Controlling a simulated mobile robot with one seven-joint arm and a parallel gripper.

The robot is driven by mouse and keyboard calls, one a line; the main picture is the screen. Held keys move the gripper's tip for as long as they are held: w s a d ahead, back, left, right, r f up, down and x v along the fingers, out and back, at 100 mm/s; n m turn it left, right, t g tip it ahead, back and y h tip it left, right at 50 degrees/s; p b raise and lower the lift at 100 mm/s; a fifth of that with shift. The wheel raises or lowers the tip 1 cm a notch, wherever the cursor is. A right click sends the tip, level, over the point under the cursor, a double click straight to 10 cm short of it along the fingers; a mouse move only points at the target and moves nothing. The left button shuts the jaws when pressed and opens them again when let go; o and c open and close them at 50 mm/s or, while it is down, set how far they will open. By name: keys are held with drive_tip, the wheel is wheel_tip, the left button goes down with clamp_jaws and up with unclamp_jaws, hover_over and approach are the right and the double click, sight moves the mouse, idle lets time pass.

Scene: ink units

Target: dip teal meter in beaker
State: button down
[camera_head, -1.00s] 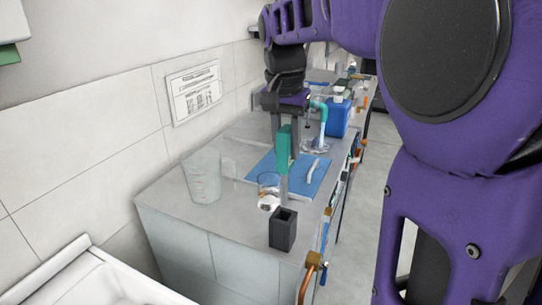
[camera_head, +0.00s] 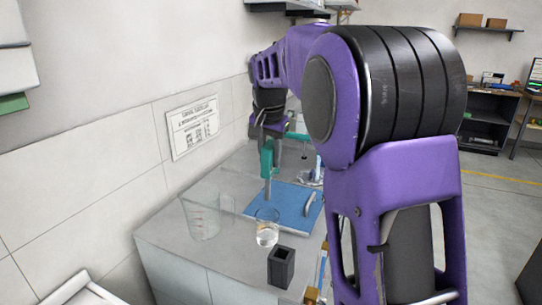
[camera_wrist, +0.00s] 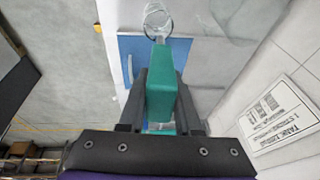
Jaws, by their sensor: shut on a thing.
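My gripper (camera_head: 270,142) is shut on the teal meter (camera_head: 266,160) and holds it upright, with its grey lower end pointing down. The meter also shows between the fingers in the wrist view (camera_wrist: 163,85). A small clear beaker (camera_head: 267,229) with some liquid stands on the bench, nearer the head camera than the meter. In the wrist view the beaker (camera_wrist: 157,18) is beyond the meter's far end. The meter's lower end appears above the blue mat (camera_head: 287,208) in the head view, apart from the beaker. Its exact height is hard to tell.
A larger clear beaker (camera_head: 201,217) stands to the left, near the wall. A dark square holder (camera_head: 281,269), open at the top, stands at the front of the bench. A pale rod lies on the mat's right side. A wall notice (camera_head: 194,127) hangs behind the bench.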

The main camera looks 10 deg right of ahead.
wheel_tip(320, 180, down, 12)
drive_tip(key=b, duration=0.7)
idle(1.8)
wheel_tip(320, 180, up, 12)
drive_tip(key=p, duration=1)
drive_tip(key=shift+f, duration=0.1)
idle(0.5)
